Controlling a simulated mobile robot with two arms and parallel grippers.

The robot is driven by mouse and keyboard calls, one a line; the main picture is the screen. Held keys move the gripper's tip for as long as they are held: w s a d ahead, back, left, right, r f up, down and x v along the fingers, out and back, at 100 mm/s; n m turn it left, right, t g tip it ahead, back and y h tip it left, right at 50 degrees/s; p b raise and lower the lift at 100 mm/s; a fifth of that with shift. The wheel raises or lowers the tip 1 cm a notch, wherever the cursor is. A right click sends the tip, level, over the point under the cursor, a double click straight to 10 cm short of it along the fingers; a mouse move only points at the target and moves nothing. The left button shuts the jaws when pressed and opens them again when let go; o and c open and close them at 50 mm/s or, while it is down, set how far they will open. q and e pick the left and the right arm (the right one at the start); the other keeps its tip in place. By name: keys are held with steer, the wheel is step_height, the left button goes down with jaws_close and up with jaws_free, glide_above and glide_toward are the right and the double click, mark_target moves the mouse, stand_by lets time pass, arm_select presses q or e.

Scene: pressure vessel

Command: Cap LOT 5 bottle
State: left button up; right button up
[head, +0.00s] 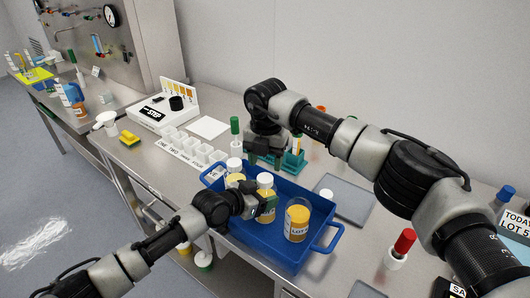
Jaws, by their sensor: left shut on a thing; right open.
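A blue tray (319,247) holds several bottles of yellow-orange contents. The front right bottle (297,222) stands upright with no cap visible; its label starts with LOT, but I cannot read the number surely. The middle bottle (265,209) has a white cap (265,180) at its top. Another white-capped bottle (235,166) is behind it. My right gripper (264,158) is open beyond the tray, above the bench.
A green rack (294,160) stands just right of my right gripper. A green-topped item (235,126) stands behind the tray. White compartments (190,147) and a STEP device (160,110) are left. A red-topped item (402,242) and a TODAY LOT 5 sign (515,222) are right.

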mark_target(265, 178)
steer(key=n, duration=0.6)
steer(key=shift+r+n, duration=0.25)
steer(key=shift+n, duration=0.15)
steer(key=n, duration=0.4)
steer(key=shift+a+r, duration=0.1)
steer(key=shift+r, duration=0.1)
steer(key=n, duration=0.6)
steer(key=shift+r, duration=0.25)
steer(key=n, duration=0.6)
steer(key=shift+r+n, duration=0.25)
steer(key=shift+n, duration=0.05)
steer(key=shift+f, duration=0.1)
steer(key=shift+f, duration=3.95)
steer(key=shift+c, duration=0.5)
